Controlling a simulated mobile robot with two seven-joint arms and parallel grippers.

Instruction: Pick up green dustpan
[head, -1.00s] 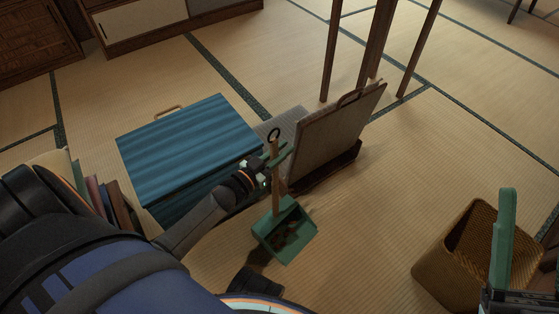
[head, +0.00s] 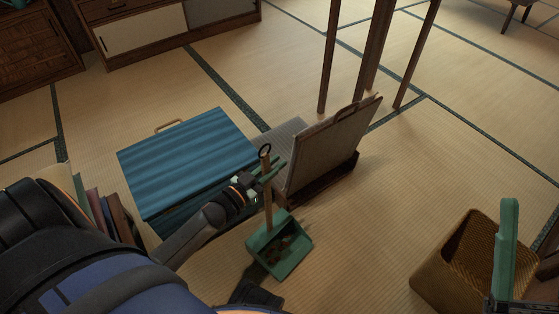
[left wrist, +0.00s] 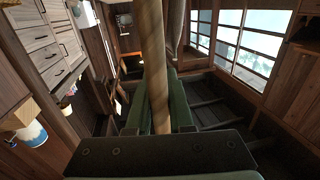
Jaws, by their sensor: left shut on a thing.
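The green dustpan (head: 290,262) has an upright wooden handle with a dark ring at its top. Dark bits lie inside its pan. My left gripper (head: 271,171) is shut around the upper part of the handle, below the ring. In the left wrist view the wooden handle (left wrist: 154,60) stands between the green fingers of my left gripper (left wrist: 160,100). I cannot tell whether the pan touches the floor. My right gripper (head: 508,235) is at the lower right, seen side-on and partly cut off by the frame, with one green finger showing.
A blue chest (head: 190,160) stands left of the dustpan. A framed board (head: 330,145) leans close behind it, near wooden legs (head: 329,60). A woven basket (head: 440,275) is at the lower right, by my right gripper. Open tatami lies between dustpan and basket.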

